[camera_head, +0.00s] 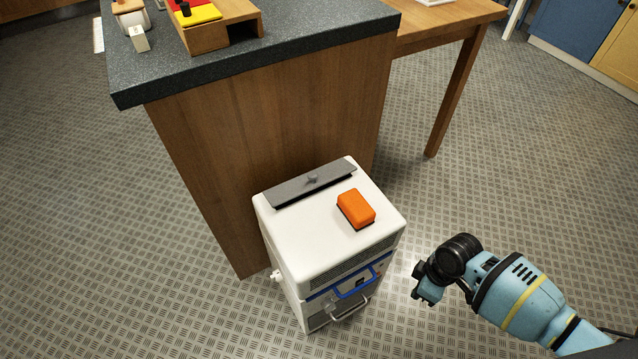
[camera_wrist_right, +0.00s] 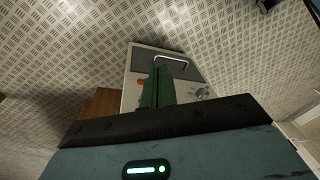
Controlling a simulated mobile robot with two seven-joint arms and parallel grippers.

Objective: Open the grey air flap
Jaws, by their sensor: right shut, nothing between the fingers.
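The grey air flap (camera_head: 313,183) is a long narrow strip with a small knob. It lies along the back of the top of a white appliance (camera_head: 290,232) and looks closed down, though a dark line shows under its front edge. My right gripper (camera_head: 420,285) is to the right of the appliance, apart from it and well away from the flap. In the right wrist view its fingers (camera_wrist_right: 157,88) are together and empty, in front of part of the appliance (camera_wrist_right: 130,98). I cannot make out the flap there. My left gripper is not in view.
An orange block (camera_head: 356,209) lies on the appliance top, in front of the flap. A counter with a dark top (camera_head: 270,75) and wooden side stands close behind. A blue handle (camera_head: 357,284) and a grey handle (camera_head: 350,309) are on the front. The floor at right is clear.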

